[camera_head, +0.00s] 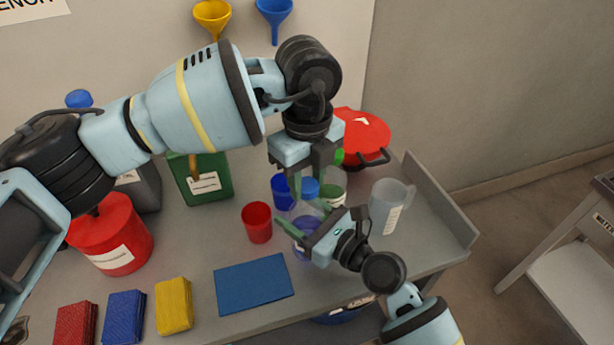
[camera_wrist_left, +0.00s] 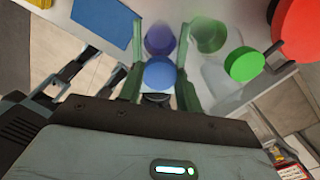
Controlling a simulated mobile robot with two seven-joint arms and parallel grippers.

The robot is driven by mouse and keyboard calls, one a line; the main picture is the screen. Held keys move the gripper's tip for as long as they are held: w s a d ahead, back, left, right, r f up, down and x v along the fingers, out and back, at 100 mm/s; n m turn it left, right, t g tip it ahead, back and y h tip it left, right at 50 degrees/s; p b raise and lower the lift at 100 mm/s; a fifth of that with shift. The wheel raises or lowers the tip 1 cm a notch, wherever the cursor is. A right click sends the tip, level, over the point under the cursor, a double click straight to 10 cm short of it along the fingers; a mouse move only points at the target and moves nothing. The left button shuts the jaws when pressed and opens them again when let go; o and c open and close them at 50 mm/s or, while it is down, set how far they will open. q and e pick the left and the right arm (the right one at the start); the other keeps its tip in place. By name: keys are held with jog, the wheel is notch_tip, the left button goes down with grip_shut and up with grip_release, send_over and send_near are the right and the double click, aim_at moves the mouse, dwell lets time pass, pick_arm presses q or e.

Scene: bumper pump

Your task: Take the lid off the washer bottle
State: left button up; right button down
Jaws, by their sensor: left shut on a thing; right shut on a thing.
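The washer bottle (camera_head: 303,248), clear with blue-violet contents, stands on the bench in the head view, partly hidden by my right gripper. My right gripper (camera_head: 300,228) reaches in from the lower right and is shut on the bottle's body. The round blue lid (camera_head: 310,187) is between the fingers of my left gripper (camera_head: 308,184), which comes down from above and is shut on it. In the left wrist view the blue lid (camera_wrist_left: 160,74) sits between the green fingers (camera_wrist_left: 160,88). I cannot tell whether the lid touches the bottle's neck.
A blue cup (camera_head: 282,191) and a tub with green contents (camera_head: 332,192) stand close beside the lid. A red cup (camera_head: 257,222) is to the left, a clear jug (camera_head: 388,206) to the right. A blue mat (camera_head: 254,284) lies in front. A red-lidded container (camera_head: 365,132) stands behind.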

aim_at(307, 185)
pick_arm(q)
jog(key=shift+r, duration=0.4)
jog(key=shift+r, duration=0.7)
jog(key=shift+r, duration=2.05)
pick_arm(e)
jog(key=shift+c, duration=1.5)
grip_release()
jog(key=shift+s, duration=0.1)
pick_arm(q)
jog(key=shift+f+b, duration=0.35)
jog(key=shift+f, duration=0.75)
pick_arm(e)
jog(key=v, duration=1.2)
